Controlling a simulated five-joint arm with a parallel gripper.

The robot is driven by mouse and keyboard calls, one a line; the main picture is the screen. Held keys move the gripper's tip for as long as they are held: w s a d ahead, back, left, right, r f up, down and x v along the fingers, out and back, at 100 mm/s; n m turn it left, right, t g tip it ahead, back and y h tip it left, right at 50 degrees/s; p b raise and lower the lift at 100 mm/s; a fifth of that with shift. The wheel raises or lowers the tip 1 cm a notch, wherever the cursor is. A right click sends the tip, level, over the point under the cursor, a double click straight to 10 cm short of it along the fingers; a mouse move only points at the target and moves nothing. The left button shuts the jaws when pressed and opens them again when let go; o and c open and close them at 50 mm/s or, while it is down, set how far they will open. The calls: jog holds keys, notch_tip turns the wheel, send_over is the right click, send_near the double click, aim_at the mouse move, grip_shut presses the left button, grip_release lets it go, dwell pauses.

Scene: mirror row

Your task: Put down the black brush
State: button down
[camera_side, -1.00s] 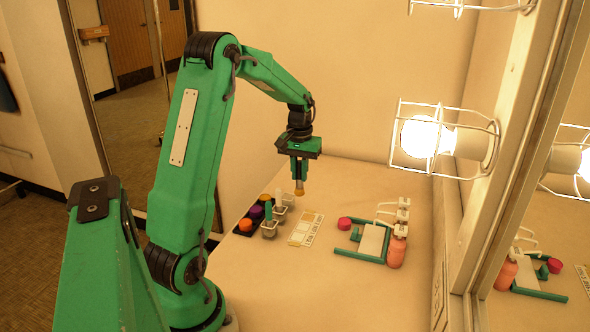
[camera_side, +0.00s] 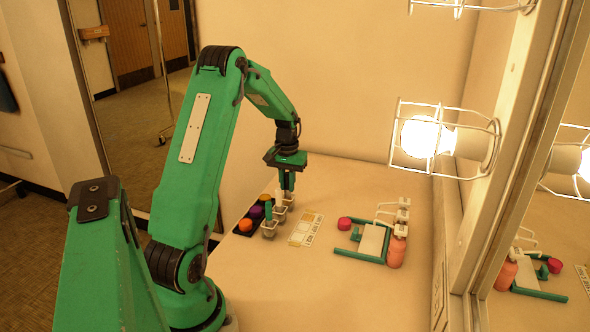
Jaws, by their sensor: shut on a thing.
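My gripper (camera_side: 287,188) points straight down over the farthest of the small grey cups (camera_side: 289,200). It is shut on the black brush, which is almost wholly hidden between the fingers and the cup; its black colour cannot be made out. The fingertips are at or just above this cup's rim; I cannot tell whether the brush touches the cup's bottom. The nearest cup (camera_side: 269,231) holds a teal-handled brush (camera_side: 268,211). The middle cup (camera_side: 279,214) holds a pale-handled brush (camera_side: 279,197).
A black tray with orange and purple pots (camera_side: 256,212) stands left of the cups. A pale palette card (camera_side: 305,230) lies to their right. Further right are a teal frame (camera_side: 360,255), a red pot (camera_side: 344,223) and a pink bottle (camera_side: 397,252), near the mirror.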

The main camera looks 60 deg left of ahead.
jog(key=shift+f, duration=0.55)
jog(key=shift+f, duration=0.2)
jog(key=c, duration=1.4)
grip_release()
jog(key=shift+r, duration=0.15)
notch_tip(320, 180, up, 12)
jog(key=shift+r, duration=0.1)
